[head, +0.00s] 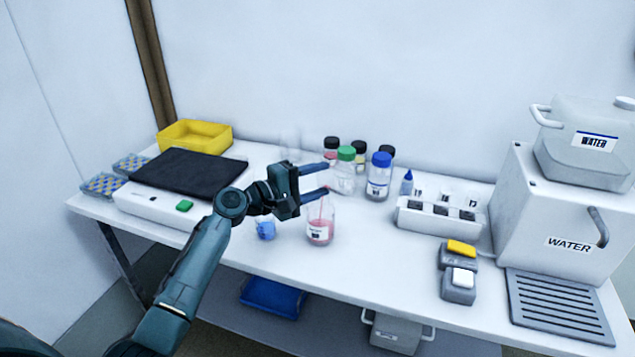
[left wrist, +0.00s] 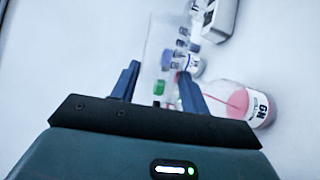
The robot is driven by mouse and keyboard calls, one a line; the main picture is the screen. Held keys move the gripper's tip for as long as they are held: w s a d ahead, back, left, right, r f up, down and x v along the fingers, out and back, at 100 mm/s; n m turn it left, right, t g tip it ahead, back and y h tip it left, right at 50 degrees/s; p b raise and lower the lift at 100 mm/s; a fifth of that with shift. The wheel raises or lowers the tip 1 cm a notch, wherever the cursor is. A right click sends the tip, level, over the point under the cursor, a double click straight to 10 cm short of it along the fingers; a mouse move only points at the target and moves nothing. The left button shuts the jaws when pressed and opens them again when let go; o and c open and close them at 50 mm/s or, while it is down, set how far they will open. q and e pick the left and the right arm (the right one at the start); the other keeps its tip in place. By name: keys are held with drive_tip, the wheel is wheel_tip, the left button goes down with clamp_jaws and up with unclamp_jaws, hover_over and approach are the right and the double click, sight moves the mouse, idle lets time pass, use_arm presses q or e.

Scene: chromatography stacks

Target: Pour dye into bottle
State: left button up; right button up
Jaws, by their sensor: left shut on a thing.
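My left gripper (head: 325,179) is shut on a clear, nearly invisible glass vessel, which shows as a pale see-through shape between the fingers in the left wrist view (left wrist: 157,48). Its contents are hard to make out. An uncapped clear bottle (head: 320,228) with a white label and pink-red liquid stands upright on the table just below the fingers. A thin red streak shows inside the bottle above the liquid. The bottle also shows in the left wrist view (left wrist: 255,108), right of the fingers. A blue cap (head: 265,230) lies left of the bottle. My right gripper is not seen.
Several capped bottles, one green-capped (head: 346,154) and one blue-capped (head: 379,182), stand behind the fingers. A white rack (head: 438,222) and a grey device (head: 458,289) are to the right, near the water unit (head: 565,215). A yellow bin (head: 196,135) stands back left. The front middle is clear.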

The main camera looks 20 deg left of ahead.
sight(329, 172)
use_arm(q)
drive_tip(key=shift+s+d+r+m+y+p, duration=0.1)
drive_tip(key=shift+d+r+m+y+p, duration=0.15)
drive_tip(key=shift+r+m+p, duration=0.35)
drive_tip(key=shift+d+f+m+y+p, duration=0.1)
drive_tip(key=shift+m+y+p, duration=0.25)
drive_tip(key=shift+m, duration=0.25)
drive_tip(key=r+m+p, duration=0.1)
drive_tip(key=m+p, duration=0.1)
drive_tip(key=p, duration=0.1)
drive_tip(key=shift+s+d+r+g+y+p, duration=0.2)
drive_tip(key=shift+d+r+g+y+p, duration=0.1)
drive_tip(key=shift+d+r+g+y, duration=0.1)
drive_tip(key=shift+f+m, duration=0.1)
drive_tip(key=shift+m, duration=0.2)
